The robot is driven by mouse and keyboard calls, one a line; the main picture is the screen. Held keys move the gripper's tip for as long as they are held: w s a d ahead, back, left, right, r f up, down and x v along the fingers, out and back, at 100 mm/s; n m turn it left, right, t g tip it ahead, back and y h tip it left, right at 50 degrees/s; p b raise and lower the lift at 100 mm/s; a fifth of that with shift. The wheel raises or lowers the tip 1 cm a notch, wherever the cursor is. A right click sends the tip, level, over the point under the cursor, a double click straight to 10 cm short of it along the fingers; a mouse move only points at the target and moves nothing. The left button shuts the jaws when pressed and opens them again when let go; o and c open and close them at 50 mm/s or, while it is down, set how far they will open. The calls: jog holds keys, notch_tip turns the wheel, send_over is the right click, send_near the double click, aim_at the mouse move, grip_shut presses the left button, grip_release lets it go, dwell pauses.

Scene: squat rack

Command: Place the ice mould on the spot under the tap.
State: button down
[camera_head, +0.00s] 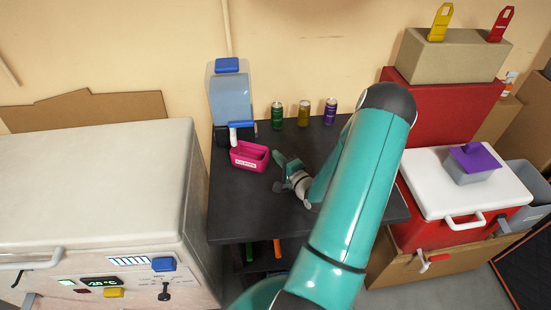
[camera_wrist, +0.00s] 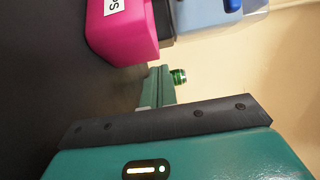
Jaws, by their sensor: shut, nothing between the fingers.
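A water dispenser (camera_head: 230,98) with a blue tap (camera_head: 242,125) stands at the back left of the dark table. A pink tub (camera_head: 248,163) with a white label sits at its foot, just in front of the tap. The tub also shows large at the top of the wrist view (camera_wrist: 140,38). A grey box with a purple lid (camera_head: 474,160) sits on the white cooler lid at right; I cannot tell for certain whether it is the ice mould. My gripper (camera_head: 280,170) is shut and empty, low over the table, just right of the pink tub and apart from it.
Green, yellow and purple cans (camera_head: 304,114) stand along the back of the dark table (camera_head: 240,210). A white freezer (camera_head: 95,190) is at left. A red cooler (camera_head: 412,228) with a white lid is at right. The table's front left is clear.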

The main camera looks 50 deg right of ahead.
aim_at(267, 156)
jog(key=shift+f, duration=0.5)
jog(key=shift+w+a+r, duration=0.15)
jog(key=shift+w+a, duration=0.15)
jog(key=shift+w, duration=0.15)
jog(key=shift+w+a, duration=0.35)
jog(key=shift+w, duration=0.2)
jog(key=shift+w+a, duration=0.3)
jog(key=shift+w, duration=0.25)
jog(key=shift+s, duration=0.1)
jog(key=shift+s+d, duration=0.1)
jog(key=shift+d, duration=0.05)
